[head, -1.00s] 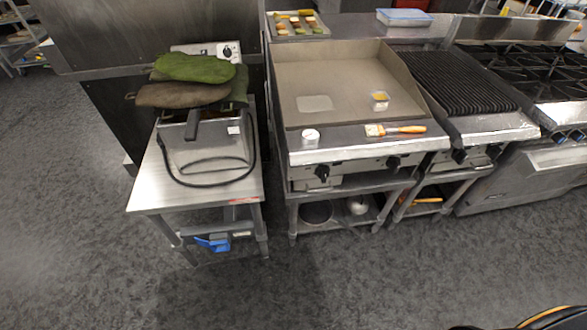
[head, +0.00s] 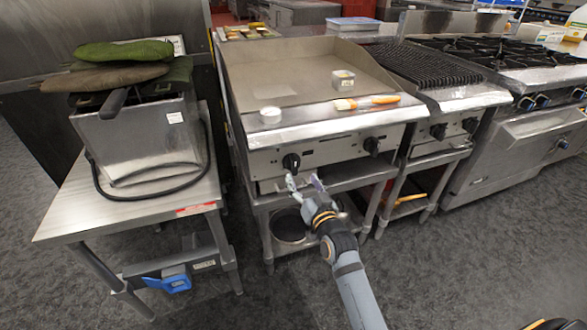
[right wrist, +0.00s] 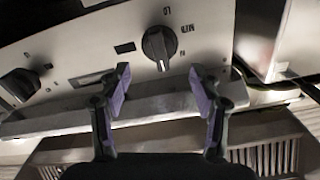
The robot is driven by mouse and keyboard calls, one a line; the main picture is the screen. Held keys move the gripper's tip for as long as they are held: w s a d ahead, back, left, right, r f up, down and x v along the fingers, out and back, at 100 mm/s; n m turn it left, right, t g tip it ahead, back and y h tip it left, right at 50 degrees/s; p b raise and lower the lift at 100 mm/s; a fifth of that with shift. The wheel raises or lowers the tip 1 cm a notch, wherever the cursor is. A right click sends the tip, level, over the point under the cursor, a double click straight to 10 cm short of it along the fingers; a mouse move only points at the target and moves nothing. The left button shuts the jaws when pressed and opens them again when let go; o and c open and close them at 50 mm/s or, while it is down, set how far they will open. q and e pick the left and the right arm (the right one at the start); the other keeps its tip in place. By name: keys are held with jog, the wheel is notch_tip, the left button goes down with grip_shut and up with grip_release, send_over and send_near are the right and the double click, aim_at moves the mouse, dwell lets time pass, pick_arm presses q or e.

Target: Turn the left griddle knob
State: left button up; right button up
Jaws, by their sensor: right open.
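The left griddle knob (head: 291,162) is a black dial on the griddle's steel front panel. My right gripper (head: 305,183) is open and empty, just below and slightly right of this knob in the head view. In the right wrist view, the knob (right wrist: 159,45) sits beyond the gap between the open fingertips (right wrist: 158,85), apart from them, with a white mark and printed settings around it. The right griddle knob (head: 371,146) is farther along the panel; another black knob (right wrist: 18,85) shows at the wrist view's left edge. My left gripper is not in view.
The griddle top (head: 290,88) bears a small round white container (head: 270,115), a square container (head: 343,80) and a brush (head: 366,101). A fryer (head: 140,135) with oven mitts stands on a steel table at left. A chargrill (head: 425,66) adjoins at right. Floor in front is clear.

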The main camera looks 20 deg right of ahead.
aim_at(296, 169)
jog(key=w+b, duration=0.1)
jog(key=w, duration=0.6)
jog(key=shift+a+f, duration=0.1)
jog(key=shift+f, duration=0.05)
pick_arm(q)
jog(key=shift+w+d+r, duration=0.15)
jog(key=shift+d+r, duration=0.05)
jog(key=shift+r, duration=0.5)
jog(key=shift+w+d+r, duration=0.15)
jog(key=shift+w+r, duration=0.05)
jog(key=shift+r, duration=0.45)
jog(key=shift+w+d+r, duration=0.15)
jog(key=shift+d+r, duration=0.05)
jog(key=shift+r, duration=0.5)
pick_arm(e)
jog(key=shift+w, duration=0.75)
jog(key=c, duration=0.9)
